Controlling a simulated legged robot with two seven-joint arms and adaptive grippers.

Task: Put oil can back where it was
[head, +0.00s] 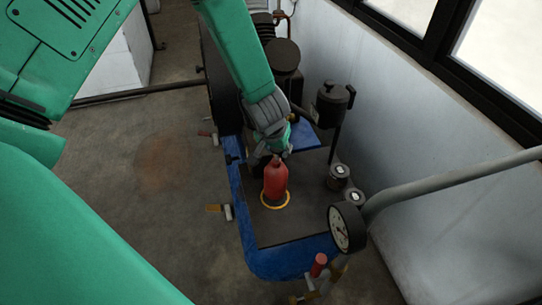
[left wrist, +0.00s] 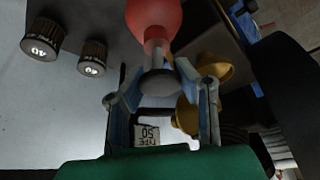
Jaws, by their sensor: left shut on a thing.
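The red oil can (head: 275,179) stands upright over a yellow ring (head: 286,203) on the dark top of the blue-edged bench. Its base appears inside the ring; I cannot tell whether it touches the surface. My left gripper (head: 266,158) reaches down from behind and is shut on the upper end of the can. In the left wrist view the can's red body (left wrist: 154,18) is at the top, and its narrow grey neck and dark top lie between the fingers of the left gripper (left wrist: 160,84). My right gripper is not in view.
A pressure gauge (head: 346,227) on a grey pipe stands at the front right. Two dark weights (head: 339,174) sit near the wall, also seen in the left wrist view (left wrist: 42,38). A dark canister (head: 333,104) stands behind them. Valve handles (head: 219,209) line the bench's left edge.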

